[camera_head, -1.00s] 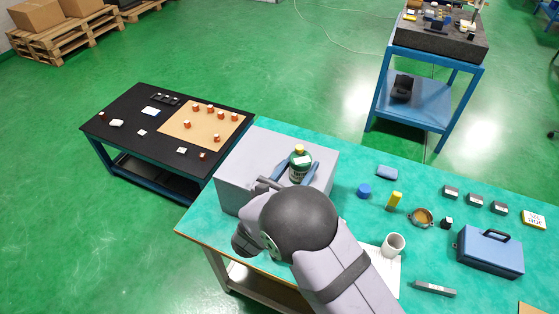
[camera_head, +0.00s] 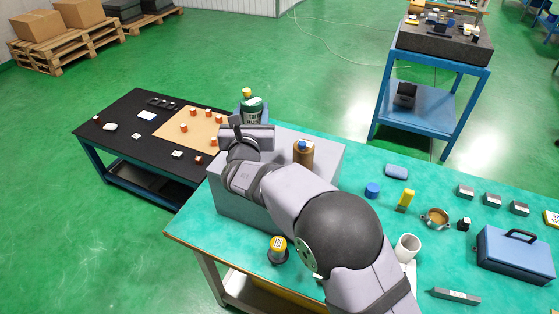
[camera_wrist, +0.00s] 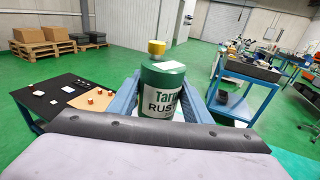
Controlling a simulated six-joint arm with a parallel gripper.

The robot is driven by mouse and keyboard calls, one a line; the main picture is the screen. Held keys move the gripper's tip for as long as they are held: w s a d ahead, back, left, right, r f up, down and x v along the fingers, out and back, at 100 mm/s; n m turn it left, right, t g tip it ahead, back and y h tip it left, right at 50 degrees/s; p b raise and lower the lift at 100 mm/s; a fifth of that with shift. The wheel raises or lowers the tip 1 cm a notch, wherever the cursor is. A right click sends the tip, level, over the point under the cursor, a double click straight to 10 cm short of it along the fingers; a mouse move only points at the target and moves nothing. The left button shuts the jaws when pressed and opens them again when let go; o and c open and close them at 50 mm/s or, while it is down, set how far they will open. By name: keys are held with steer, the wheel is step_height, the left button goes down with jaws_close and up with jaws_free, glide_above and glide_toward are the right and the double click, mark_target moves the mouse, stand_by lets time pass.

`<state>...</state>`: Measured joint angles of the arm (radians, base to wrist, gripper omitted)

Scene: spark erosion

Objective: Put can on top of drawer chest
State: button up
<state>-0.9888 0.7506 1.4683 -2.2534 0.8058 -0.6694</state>
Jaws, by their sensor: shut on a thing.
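A green can (camera_head: 252,112) with a yellow cap and a white label is between the blue fingers of my gripper (camera_head: 251,113). It shows upright in the wrist view (camera_wrist: 162,91), gripped from both sides. The grey drawer chest (camera_head: 328,158) stands at the left end of the green-topped table. In the head view the can appears beyond the chest's far left edge; its height above the chest is hard to tell. My wrist hides part of the chest top and the can's lower part. A brown bottle (camera_head: 303,155) with a blue cap stands on the chest top.
A yellow and black container (camera_head: 278,249) stands before the chest. A blue jar (camera_head: 372,190), yellow item (camera_head: 405,198), white mug (camera_head: 407,247) and blue case (camera_head: 513,252) are on the table's right. A low black table (camera_head: 125,130) with small parts lies left of the chest.

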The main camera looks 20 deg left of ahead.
steer(key=shift+f+p, duration=1.8)
steer(key=shift+f, duration=3.1)
steer(key=shift+f, duration=0.15)
steer(key=o, duration=1.2)
steer(key=shift+o, duration=0.2)
steer(key=shift+s+d+b, duration=0.2)
steer(key=shift+s+b, duration=0.1)
steer(key=shift+s, duration=0.3)
steer(key=b+v, duration=0.3)
steer(key=v, duration=0.7)
steer(key=shift+s+d, duration=0.15)
steer(key=shift+s, duration=0.2)
